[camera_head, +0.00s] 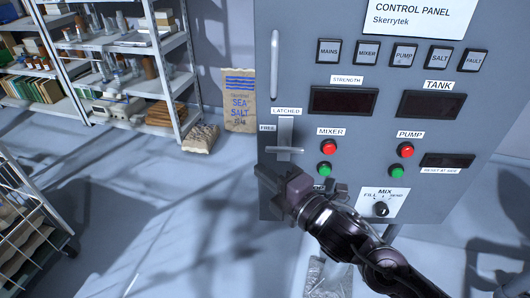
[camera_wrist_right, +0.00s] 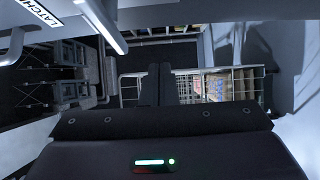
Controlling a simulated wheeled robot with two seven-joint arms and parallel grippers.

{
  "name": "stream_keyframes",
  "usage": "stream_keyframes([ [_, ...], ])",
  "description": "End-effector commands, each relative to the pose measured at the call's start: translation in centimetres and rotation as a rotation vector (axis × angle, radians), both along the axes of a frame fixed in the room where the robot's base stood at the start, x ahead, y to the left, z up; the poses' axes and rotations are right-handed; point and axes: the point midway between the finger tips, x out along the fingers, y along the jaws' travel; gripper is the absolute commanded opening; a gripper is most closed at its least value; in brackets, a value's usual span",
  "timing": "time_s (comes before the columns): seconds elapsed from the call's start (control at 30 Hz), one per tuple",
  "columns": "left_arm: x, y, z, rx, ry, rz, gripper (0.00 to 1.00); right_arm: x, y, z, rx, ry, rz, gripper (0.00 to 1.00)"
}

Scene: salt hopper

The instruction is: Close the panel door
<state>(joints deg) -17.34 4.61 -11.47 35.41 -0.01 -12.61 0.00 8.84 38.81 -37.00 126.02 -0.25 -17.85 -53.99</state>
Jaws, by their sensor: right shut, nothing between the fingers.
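The grey panel door (camera_head: 300,90) fills the right of the head view, with a "CONTROL PANEL Skerrytek" sign at its top. A long upright handle (camera_head: 274,65) is near its left edge. Below it is a latch lever (camera_head: 287,150), lying roughly level, beside labels "LATCHED" and "FREE". I cannot tell whether the door stands slightly ajar. My right gripper (camera_head: 264,173) is shut and empty just below the lever at the door's left edge. In the right wrist view its fingers (camera_wrist_right: 160,84) are together, and a pale bar-like handle (camera_wrist_right: 102,22) is at upper left. My left gripper is not in view.
Shelves (camera_head: 120,45) with bottles and boxes stand at the back left. A sea salt sack (camera_head: 240,100) is by the back wall. A wire rack (camera_head: 25,225) is at lower left. The floor between rack and panel looks clear.

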Motion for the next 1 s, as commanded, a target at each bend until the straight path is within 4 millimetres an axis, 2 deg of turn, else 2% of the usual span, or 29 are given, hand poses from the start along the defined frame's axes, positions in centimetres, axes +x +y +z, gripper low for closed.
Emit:
stream_keyframes([
  [0.03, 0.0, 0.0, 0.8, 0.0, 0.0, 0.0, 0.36, 0.8, 0.7, 0.5, 0.003, -0.002, 0.001, 0.0],
  [0.1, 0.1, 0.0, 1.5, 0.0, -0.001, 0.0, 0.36, 2.1, 0.3, 0.5, -0.002, -0.001, -0.002, 0.0],
  [0.3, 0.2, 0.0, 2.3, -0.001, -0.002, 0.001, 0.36, 4.0, 0.1, 0.2, 0.0, 0.0, 0.0, 0.0],
  [0.8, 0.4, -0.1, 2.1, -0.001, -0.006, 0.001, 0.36, 4.8, 0.0, -0.1, 0.001, -0.001, -0.008, 0.0],
  [0.87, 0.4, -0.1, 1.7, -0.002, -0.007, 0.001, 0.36, 5.7, -0.1, -0.2, 0.002, -0.004, -0.023, 0.0],
  [1.0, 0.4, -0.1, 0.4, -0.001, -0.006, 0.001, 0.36, 9.3, -0.4, -0.4, 0.002, -0.006, -0.092, 0.0],
])
